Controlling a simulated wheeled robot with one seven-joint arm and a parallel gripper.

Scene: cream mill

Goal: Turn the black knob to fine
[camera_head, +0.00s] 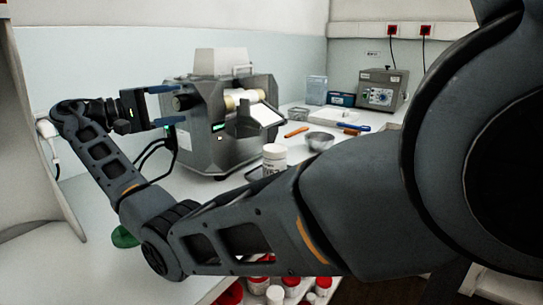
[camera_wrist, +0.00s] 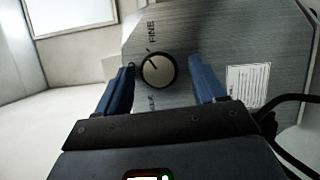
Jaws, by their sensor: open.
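The black knob (camera_wrist: 158,70) shows in the wrist view on the brushed metal side plate (camera_wrist: 225,40) of the mill. It has a dark rim, a pale face and a dark pointer mark aimed up and slightly left. The word FINE stands above it; a second label below is partly hidden. My gripper (camera_wrist: 163,79) is open, with one blue finger on each side of the knob and a gap to each. In the head view my gripper (camera_head: 167,104) is at the left side of the grey mill (camera_head: 205,140); the knob is hidden there.
Black cables (camera_head: 152,155) hang beside the mill, below my gripper. A white jar (camera_head: 274,157), a metal bowl (camera_head: 319,141) and an orange tool (camera_head: 297,132) lie on the bench to the right. A grey control box (camera_head: 382,90) stands at the back right.

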